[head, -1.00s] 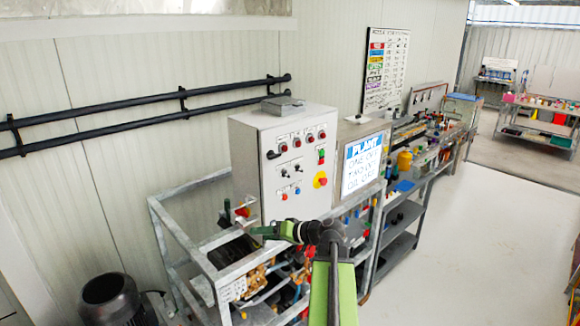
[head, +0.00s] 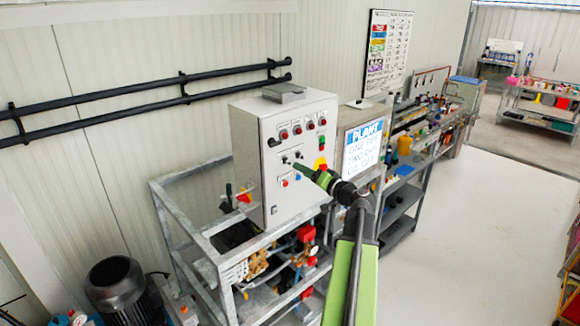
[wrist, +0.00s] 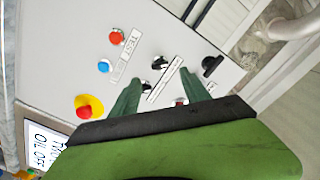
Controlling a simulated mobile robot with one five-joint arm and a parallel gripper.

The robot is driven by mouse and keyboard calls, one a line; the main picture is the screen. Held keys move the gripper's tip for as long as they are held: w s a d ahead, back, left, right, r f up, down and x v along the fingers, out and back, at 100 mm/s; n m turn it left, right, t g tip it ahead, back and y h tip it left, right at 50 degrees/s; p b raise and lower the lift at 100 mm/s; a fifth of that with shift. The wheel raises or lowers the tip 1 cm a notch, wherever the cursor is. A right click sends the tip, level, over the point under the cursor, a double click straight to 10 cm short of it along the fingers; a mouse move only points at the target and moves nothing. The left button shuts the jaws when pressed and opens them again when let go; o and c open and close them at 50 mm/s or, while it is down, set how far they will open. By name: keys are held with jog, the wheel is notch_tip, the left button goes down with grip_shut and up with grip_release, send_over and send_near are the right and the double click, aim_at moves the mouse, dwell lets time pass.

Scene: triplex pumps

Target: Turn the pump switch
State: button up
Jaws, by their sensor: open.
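The grey control box (head: 258,150) stands on a metal frame, with lamps, buttons and small black knobs on its front panel. Two black knob switches sit beside a white label strip; one (wrist: 159,62) lies just beyond my fingertips in the wrist view, the other (wrist: 147,86) between the fingers near the left one. Which is the pump switch I cannot tell. My gripper (head: 296,166) is in front of the panel at the knobs, also seen in the wrist view (wrist: 158,78). Its green fingers are apart with nothing held. Contact with a knob cannot be made out.
A red and yellow emergency stop (wrist: 88,106), a red button (wrist: 117,37) and a blue button (wrist: 104,67) are close by. A black door latch (wrist: 212,66) is on the panel's other side. A white sign (head: 362,148) stands right of the box. Open floor lies right.

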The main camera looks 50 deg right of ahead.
aim_at(288, 163)
jog(key=w, duration=0.7)
jog(key=shift+d, duration=0.25)
